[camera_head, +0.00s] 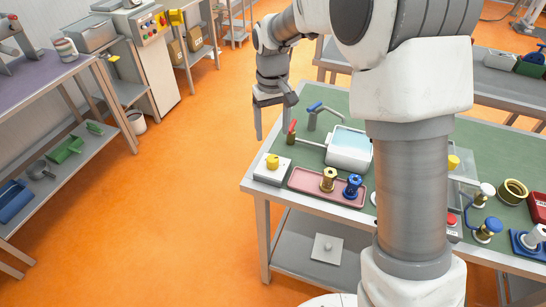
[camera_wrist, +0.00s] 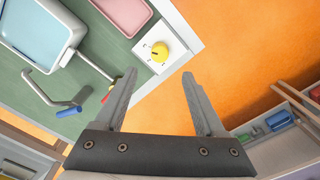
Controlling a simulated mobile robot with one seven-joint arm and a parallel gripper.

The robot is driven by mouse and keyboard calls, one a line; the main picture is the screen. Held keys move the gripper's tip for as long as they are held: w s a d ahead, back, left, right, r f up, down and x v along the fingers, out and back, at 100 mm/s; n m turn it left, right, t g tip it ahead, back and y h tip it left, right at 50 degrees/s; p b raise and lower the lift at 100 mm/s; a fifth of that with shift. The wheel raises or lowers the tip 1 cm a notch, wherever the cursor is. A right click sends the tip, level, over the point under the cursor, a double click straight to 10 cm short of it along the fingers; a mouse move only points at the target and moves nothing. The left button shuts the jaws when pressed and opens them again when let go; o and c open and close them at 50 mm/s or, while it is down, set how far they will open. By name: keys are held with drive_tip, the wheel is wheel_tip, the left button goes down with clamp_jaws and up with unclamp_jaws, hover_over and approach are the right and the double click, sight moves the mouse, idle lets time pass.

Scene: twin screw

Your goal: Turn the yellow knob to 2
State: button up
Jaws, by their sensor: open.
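The yellow knob (camera_head: 272,161) sits on top of a white box (camera_head: 270,174) at the near left corner of the green table. In the wrist view the knob (camera_wrist: 160,51) shows on the white box (camera_wrist: 150,42), with small dark marks around it that are too small to read. My gripper (camera_head: 271,130) is open and empty, above and behind the box at the table's left edge. In the wrist view my two fingers (camera_wrist: 160,75) are spread, and the knob appears beyond their tips, between their lines and apart from them.
A pink tray (camera_head: 309,186) with a brass piece (camera_head: 328,179) and a blue piece (camera_head: 353,186) lies right of the box. Behind are a pale blue-topped container (camera_head: 350,145), a red-handled lever (camera_head: 292,128) and a blue-handled tap (camera_head: 315,107). Open orange floor lies left.

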sight(273, 158)
wheel_tip(273, 158, down, 11)
idle(0.3)
clamp_jaws()
idle(0.3)
